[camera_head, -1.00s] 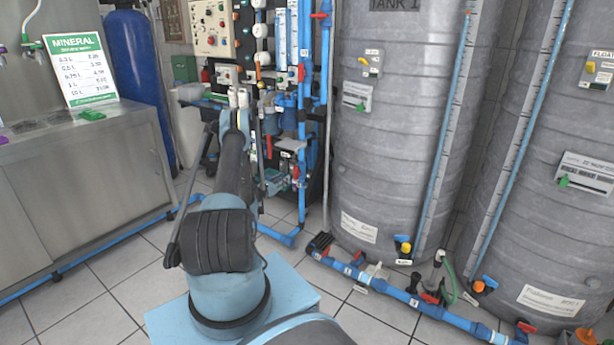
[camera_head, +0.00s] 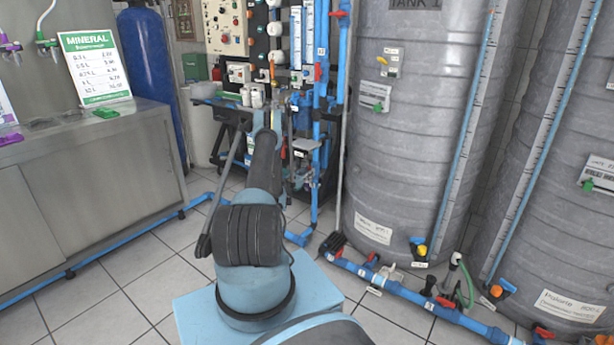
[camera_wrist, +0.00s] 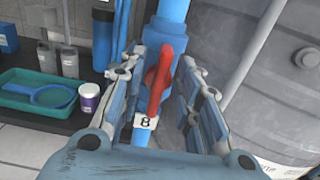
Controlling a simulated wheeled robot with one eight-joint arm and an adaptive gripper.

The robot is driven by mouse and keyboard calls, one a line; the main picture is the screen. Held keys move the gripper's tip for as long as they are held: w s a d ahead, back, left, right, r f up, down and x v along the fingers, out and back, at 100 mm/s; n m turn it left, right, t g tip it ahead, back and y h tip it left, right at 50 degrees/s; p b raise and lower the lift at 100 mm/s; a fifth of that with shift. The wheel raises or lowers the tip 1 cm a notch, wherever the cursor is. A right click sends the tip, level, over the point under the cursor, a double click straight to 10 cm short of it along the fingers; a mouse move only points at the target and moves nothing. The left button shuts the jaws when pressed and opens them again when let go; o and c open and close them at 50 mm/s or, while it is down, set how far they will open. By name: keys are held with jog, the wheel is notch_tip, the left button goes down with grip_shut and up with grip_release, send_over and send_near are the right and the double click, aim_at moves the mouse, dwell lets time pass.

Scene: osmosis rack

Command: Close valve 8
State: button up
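Valve 8 has a red lever handle (camera_wrist: 160,82) on a vertical blue pipe (camera_wrist: 172,10). A white tag reading "8" (camera_wrist: 146,123) sits at its lower end. In the wrist view the lever lies roughly along the pipe. My gripper (camera_wrist: 166,72) is open, with one finger left of the lever and one right of it. The lever is between them; I cannot tell whether a finger touches it. In the head view my gripper (camera_head: 264,118) is at the rack's pipes, seen from behind, and I cannot make out valve 8 there.
Left of the pipe are a teal tray (camera_wrist: 40,92) and a white-lidded jar (camera_wrist: 89,97). A grey tank (camera_head: 415,130) stands close on the right. A steel counter (camera_head: 90,190) is at left. Blue floor piping (camera_head: 400,295) runs before the tanks. Tiled floor shows between.

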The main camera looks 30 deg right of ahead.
jog(key=shift+d, duration=0.1)
jog(key=shift+c, duration=0.6)
grip_shut()
jog(key=shift+s+d+f+m, duration=0.1)
jog(key=shift+s+m, duration=0.1)
jog(key=shift+m, duration=1.25)
jog(key=shift+s+d+f+m, duration=0.1)
jog(key=shift+s+m, duration=0.1)
jog(key=shift+m, duration=1.3)
jog(key=shift+s+d+m, duration=0.1)
jog(key=shift+s+m, duration=0.1)
jog(key=shift+m, duration=1.25)
jog(key=shift+s, duration=0.1)
jog(key=shift+o, duration=0.4)
grip_release()
jog(key=shift+o, duration=0.2)
